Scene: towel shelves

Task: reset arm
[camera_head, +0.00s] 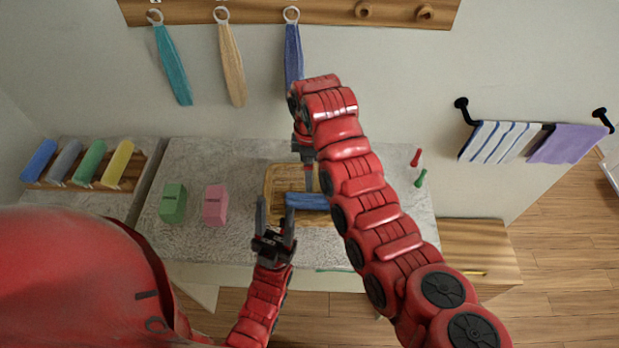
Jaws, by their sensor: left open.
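My left gripper (276,214) is open at the front edge of the wicker basket (271,178), its fingers pointing to the back and nothing seen between them. My right arm reaches over the counter from the lower right, and its gripper (308,184) points down over the basket. Its fingers are partly hidden by the arm and I cannot tell if they are open. A folded blue towel (304,201) lies in the basket, close to both grippers. Its right end is hidden by my right arm.
Teal (172,65), tan (231,65) and blue (293,55) towels hang from a wall rack. Green (173,204) and pink (215,205) boxes stand left of the basket. Rolled towels (90,163) lie at far left. Striped (497,141) and purple (567,144) towels hang right.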

